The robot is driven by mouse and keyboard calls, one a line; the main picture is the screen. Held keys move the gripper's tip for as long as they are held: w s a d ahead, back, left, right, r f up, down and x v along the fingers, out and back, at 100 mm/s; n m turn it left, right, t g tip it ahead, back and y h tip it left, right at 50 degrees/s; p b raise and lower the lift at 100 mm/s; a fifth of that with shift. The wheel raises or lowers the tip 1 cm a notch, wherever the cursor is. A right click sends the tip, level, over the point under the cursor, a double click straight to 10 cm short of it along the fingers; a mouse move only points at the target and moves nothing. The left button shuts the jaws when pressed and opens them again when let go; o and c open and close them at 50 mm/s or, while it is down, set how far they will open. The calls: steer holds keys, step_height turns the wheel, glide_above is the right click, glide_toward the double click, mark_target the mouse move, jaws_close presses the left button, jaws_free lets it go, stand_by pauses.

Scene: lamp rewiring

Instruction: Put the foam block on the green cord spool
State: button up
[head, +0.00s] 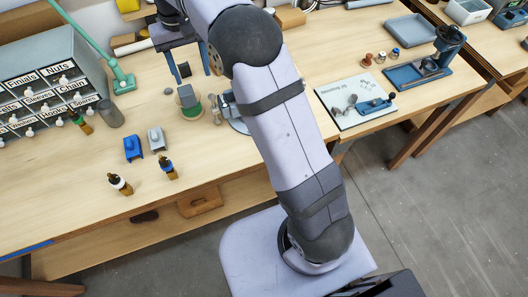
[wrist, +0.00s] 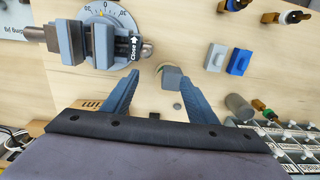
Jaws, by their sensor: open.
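A grey block (head: 187,96), which looks like the foam block, sits on the green cord spool (head: 191,111) on the bench, left of the vise. My gripper (head: 193,75) is open above and behind it, with its blue fingers apart. In the wrist view the block (wrist: 172,78) shows beyond the open fingertips of my gripper (wrist: 155,80), nearer the right finger, with nothing gripped. A thin green rim of the spool (wrist: 160,67) shows beside the block; most of the spool is hidden under it.
A vise with a round dial (wrist: 103,22) stands close by. A blue block (head: 132,148) and a light grey block (head: 156,138) stand toward the front, with dropper bottles (head: 120,184) nearby. A grey canister (head: 110,114) and labelled drawers (head: 45,90) are at left.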

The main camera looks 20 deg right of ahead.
steer(key=s+d+f, duration=0.3)
steer(key=s, duration=0.6)
steer(key=s+d+f, duration=0.3)
steer(key=s, duration=0.6)
steer(key=s+d+f, duration=0.3)
steer(key=s+d, duration=0.1)
steer(key=s, duration=0.6)
steer(key=shift+f, duration=0.15)
steer(key=shift+w, duration=0.1)
steer(key=shift+f+b, duration=0.95)
